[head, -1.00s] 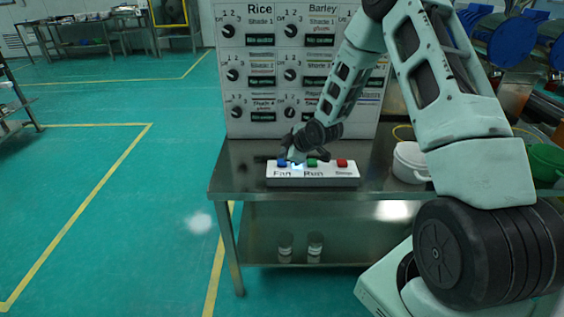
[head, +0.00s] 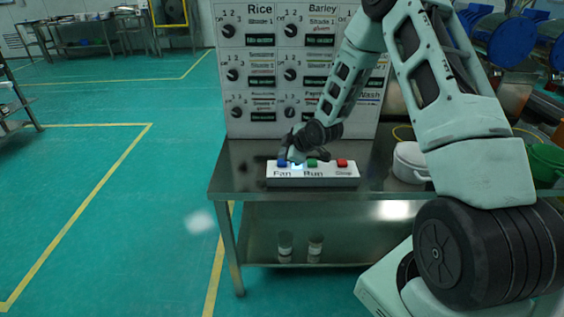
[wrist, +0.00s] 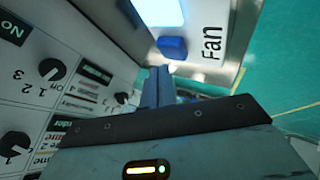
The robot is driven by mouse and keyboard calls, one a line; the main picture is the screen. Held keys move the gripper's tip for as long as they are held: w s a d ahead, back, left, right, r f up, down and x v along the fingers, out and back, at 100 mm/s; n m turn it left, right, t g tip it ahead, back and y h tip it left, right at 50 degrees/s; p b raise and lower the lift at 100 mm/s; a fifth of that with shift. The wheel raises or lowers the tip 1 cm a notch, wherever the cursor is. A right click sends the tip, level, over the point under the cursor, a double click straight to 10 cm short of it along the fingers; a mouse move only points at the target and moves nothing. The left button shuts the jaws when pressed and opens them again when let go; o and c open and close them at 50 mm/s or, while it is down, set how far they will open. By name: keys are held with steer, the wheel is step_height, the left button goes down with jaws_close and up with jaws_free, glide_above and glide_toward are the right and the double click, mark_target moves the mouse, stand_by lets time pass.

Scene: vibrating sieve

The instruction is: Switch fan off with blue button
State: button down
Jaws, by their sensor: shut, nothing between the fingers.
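The blue button (head: 282,163) sits at the left end of the white button box (head: 312,180), above the word "Fan". It also shows in the wrist view (wrist: 172,47), beside a bright lit panel. My gripper (head: 290,156) is at the box's left end, just behind and above the blue button. In the wrist view my gripper's fingertips (wrist: 158,72) are together and point at the button. They are very close to it; I cannot tell whether they touch. A green button (head: 312,162) and a red button (head: 342,163) are further right on the box.
The box stands on a steel table (head: 235,180). A control panel with dials (head: 240,100) stands behind it. A white pot (head: 410,163) is to the right, and two small jars (head: 315,248) are on the lower shelf. The floor at left is clear.

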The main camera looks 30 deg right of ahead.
steer(key=shift+f, duration=0.15)
steer(key=shift+f+b, duration=0.3)
steer(key=shift+b, duration=0.1)
steer(key=shift+f+b, duration=0.45)
steer(key=shift+f, duration=0.05)
stand_by(0.4)
steer(key=shift+r, duration=0.15)
stand_by(0.3)
steer(key=shift+r+p, duration=0.6)
steer(key=shift+r, duration=0.15)
steer(key=shift+r+p, duration=1.75)
steer(key=shift+r, duration=0.8)
